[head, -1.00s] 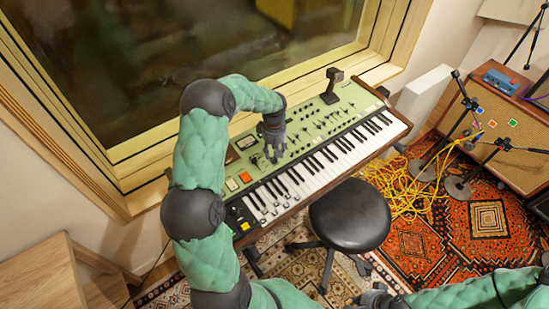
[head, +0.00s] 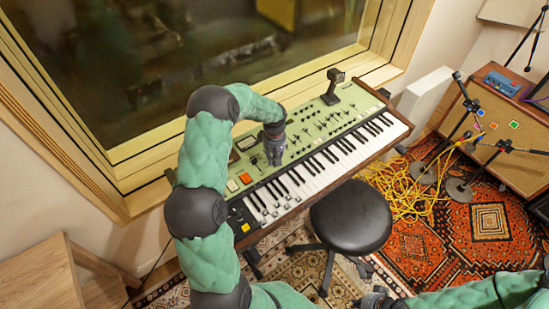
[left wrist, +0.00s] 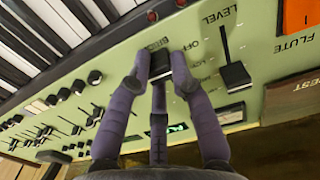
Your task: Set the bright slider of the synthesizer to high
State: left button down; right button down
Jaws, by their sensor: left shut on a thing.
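The synthesizer (head: 265,189) has a pale green panel with several sliders and a keyboard along its front. In the left wrist view, the bright slider's black cap (left wrist: 159,64) sits between the fingertips of my left gripper (left wrist: 160,70), beside a partly covered label that seems to read BRIGHT. My left gripper (head: 275,155) is shut on this cap, over the panel's left part in the head view, where it hides the slider. My right gripper (head: 376,298) is at the bottom edge of the head view, away from the synthesizer; its jaw state is unclear.
A level slider (left wrist: 235,76) stands close to the held cap. More small sliders and knobs (left wrist: 80,87) line the panel. A black stool (head: 350,216) stands before the keyboard. Yellow cables (head: 412,190) lie on the rug, with an amplifier (head: 520,135) behind.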

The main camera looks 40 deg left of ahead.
aim_at(263, 150)
pick_arm(q)
jog(key=a, duration=0.2)
jog(key=w+a, duration=0.1)
jog(key=a, duration=0.2)
jog(key=w+a, duration=0.1)
jog(key=a, duration=0.1)
jog(key=shift+w+a, duration=0.1)
jog(key=shift+a, duration=0.05)
jog(key=shift+a+r, duration=0.1)
jog(key=shift+a, duration=0.05)
jog(key=shift+w, duration=0.1)
jog(key=c, duration=1.3)
grip_release()
jog(key=shift+o, duration=1.1)
jog(key=shift+a, duration=0.1)
notch_tip(263, 150, up, 12)
